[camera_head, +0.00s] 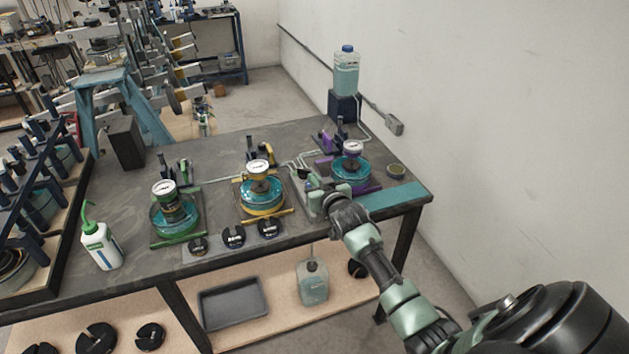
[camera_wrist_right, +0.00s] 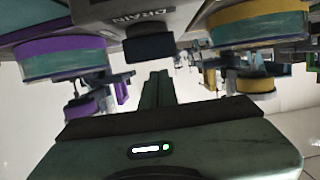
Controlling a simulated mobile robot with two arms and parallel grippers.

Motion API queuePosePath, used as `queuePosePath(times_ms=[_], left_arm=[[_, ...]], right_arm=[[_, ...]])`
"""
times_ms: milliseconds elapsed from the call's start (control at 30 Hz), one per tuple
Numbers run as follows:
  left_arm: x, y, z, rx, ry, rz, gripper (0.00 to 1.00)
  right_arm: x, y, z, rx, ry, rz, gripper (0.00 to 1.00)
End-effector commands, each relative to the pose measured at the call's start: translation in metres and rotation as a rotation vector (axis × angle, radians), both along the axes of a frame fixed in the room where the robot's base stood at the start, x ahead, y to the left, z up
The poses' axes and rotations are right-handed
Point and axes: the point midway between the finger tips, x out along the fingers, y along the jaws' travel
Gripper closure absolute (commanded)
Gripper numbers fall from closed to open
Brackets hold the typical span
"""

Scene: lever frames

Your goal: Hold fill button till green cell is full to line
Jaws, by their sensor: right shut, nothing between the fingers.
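The green cell (camera_head: 174,217), a clear round vessel of teal liquid with a green base and a dial on top, stands on the left of the bench. I cannot make out its fill line. My right gripper (camera_head: 312,188) is shut and empty at a control box between the yellow and purple cells. In the wrist view its fingers (camera_wrist_right: 157,82) point toward a dark button (camera_wrist_right: 150,47) beside the printed word DRAIN. I cannot tell whether they touch it. A fill button cannot be read in either view. My left gripper is not in view.
The yellow cell (camera_head: 262,196) and purple cell (camera_head: 351,170) flank my right gripper. A jug of pale liquid (camera_head: 346,75) stands on a dark block behind. Black slotted weights (camera_head: 233,236) lie at the bench's front edge. A white bottle (camera_head: 101,245) stands at left.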

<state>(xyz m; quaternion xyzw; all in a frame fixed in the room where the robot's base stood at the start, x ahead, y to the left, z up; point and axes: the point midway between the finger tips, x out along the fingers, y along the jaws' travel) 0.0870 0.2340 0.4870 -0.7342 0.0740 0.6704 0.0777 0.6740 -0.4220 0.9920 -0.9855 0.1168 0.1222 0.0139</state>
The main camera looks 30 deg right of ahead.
Motion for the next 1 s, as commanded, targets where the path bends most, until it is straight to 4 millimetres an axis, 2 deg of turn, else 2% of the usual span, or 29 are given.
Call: queuePosePath(times_ms=[167,500,733,1000], left_arm=[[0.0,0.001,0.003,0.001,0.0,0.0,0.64],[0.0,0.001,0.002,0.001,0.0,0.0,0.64],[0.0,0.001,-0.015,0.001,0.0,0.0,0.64],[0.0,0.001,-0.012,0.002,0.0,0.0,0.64]], right_arm=[[0.0,0.0,-0.01,0.002,-0.001,0.0,1.0],[0.0,0.0,-0.012,0.001,-0.001,0.001,1.0],[0.0,0.0,-0.039,0.001,0.002,0.0,1.0],[-0.003,0.001,-0.043,0.004,0.014,0.0,1.0]])
